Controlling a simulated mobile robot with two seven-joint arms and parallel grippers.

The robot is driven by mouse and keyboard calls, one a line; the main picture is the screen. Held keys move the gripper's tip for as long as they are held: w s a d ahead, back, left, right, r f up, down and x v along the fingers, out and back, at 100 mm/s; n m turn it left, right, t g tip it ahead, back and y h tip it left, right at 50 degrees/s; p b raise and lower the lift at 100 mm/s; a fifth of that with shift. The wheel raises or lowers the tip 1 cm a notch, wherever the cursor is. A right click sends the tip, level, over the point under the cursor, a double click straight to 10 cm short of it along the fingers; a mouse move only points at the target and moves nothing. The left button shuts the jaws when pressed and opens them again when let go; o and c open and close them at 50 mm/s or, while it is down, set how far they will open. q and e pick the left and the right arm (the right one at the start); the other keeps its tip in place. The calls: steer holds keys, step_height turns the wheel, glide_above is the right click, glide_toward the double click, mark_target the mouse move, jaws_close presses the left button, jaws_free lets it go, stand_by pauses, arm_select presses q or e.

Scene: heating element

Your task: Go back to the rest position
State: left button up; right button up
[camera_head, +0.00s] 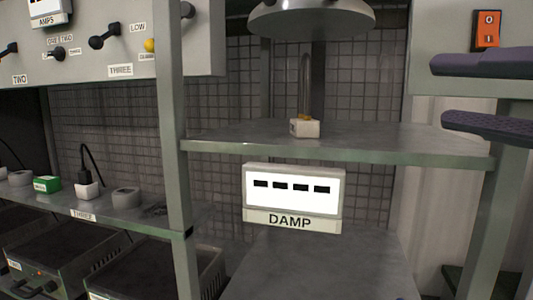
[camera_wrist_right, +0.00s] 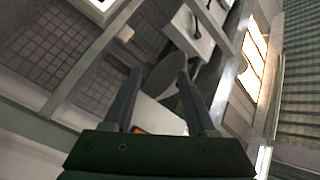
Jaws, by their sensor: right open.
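My right gripper (camera_head: 478,93) comes in from the right edge of the head view, its two dark fingers apart with nothing between them. It is beside the red-orange switch (camera_head: 487,30) on the grey panel and does not visibly hold anything. In the right wrist view the same gripper (camera_wrist_right: 155,92) shows two spread fingers and an empty gap. A bit of orange shows low between the fingers there. My left gripper is not in the head view. A heating element (camera_head: 305,112) with a white base and upright loop stands on the middle metal shelf (camera_head: 390,140).
A round lamp-like hood (camera_head: 312,15) hangs above the shelf. A display marked DAMP (camera_head: 293,195) is fixed below the shelf edge. A control panel (camera_head: 110,65) with black knobs is at upper left. Sockets and plugs (camera_head: 88,188) line the lower left shelf. A post (camera_head: 172,150) stands between.

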steer(key=s+f+n+g+h, duration=0.2)
steer(key=s+f+g+h, duration=0.15)
steer(key=f, duration=0.75)
steer(key=s+f+n+g+h, duration=0.25)
steer(key=s+f+g, duration=0.2)
steer(key=f, duration=0.75)
steer(key=s+d+f+n+g+h, duration=0.2)
steer(key=s+f+g+h, duration=0.3)
steer(key=s, duration=0.6)
step_height(320, 180, up, 22)
steer(key=y+p, duration=0.1)
steer(key=p, duration=2.2)
steer(key=shift+y, duration=0.4)
steer(key=shift+a, duration=0.1)
